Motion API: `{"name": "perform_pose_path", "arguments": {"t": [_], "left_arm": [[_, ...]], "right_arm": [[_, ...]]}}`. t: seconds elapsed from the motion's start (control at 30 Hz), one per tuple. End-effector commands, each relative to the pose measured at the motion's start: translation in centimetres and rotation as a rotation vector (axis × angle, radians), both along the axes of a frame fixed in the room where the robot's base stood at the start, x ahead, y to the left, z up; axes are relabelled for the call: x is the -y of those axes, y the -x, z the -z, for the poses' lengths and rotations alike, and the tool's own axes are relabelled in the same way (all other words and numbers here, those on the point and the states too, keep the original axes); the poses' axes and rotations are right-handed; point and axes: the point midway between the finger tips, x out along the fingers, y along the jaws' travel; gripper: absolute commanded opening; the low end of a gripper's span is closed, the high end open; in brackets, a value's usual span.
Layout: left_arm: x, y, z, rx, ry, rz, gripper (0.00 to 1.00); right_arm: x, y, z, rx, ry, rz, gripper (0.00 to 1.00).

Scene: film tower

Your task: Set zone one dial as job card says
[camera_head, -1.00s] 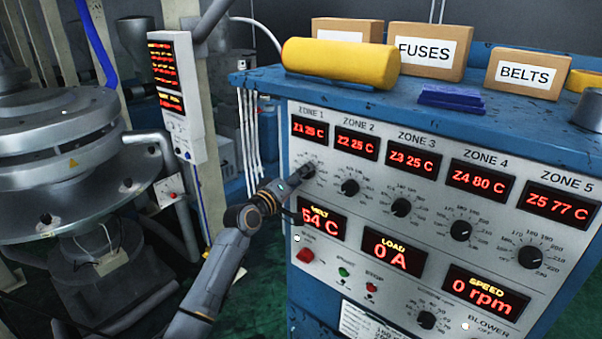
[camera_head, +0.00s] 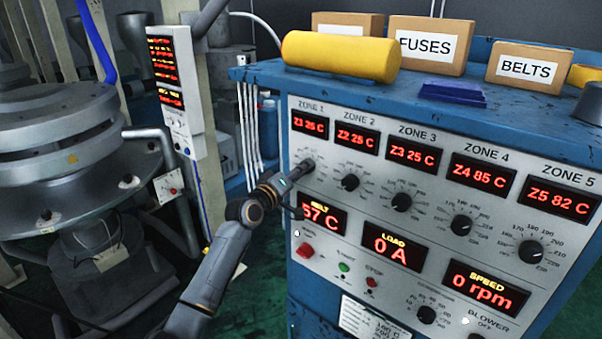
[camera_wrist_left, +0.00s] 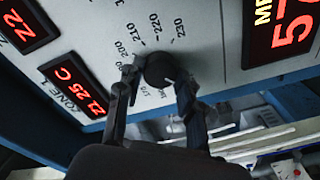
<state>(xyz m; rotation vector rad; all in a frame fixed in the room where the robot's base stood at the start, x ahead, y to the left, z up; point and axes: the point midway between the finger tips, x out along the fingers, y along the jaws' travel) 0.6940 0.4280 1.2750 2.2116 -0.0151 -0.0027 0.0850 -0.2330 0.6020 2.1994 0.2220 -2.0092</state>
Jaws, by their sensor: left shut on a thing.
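The zone one dial (camera_wrist_left: 158,70) is a round black knob on the grey control panel (camera_head: 330,215). In the left wrist view, my left gripper (camera_wrist_left: 158,88) has one finger on each side of it and is shut on it. A small pale mark shows on the knob; its exact setting is hard to read. The zone one display (camera_wrist_left: 78,85) reads 25 C. A white printed card (camera_head: 374,318) is low on the panel; its text is too small to read. My right gripper is out of view.
Dials for zones two (camera_head: 350,182), three (camera_head: 401,202), four (camera_head: 461,225) and five (camera_head: 530,252) sit to the right. A red button (camera_head: 305,250) is below the gripper. A yellow roll (camera_head: 340,60) and boxes stand on top of the cabinet.

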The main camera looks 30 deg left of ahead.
Motion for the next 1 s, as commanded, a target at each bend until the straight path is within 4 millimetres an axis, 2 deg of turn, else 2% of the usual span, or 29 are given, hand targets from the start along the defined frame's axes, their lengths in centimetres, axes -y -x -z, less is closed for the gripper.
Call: {"name": "perform_pose_path", "arguments": {"t": [0.27, 0.6, 1.0], "left_arm": [[-0.1, 0.0, 0.5, 0.014, -0.188, 0.000, 0.05], [-0.1, 0.0, 0.5, 0.040, -0.509, 0.000, 0.05], [-0.1, 0.0, 0.4, 0.064, -0.829, 0.001, 0.05]], "right_arm": [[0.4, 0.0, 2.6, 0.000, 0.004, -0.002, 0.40], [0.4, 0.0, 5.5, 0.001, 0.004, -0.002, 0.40], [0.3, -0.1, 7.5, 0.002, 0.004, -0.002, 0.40]]}}
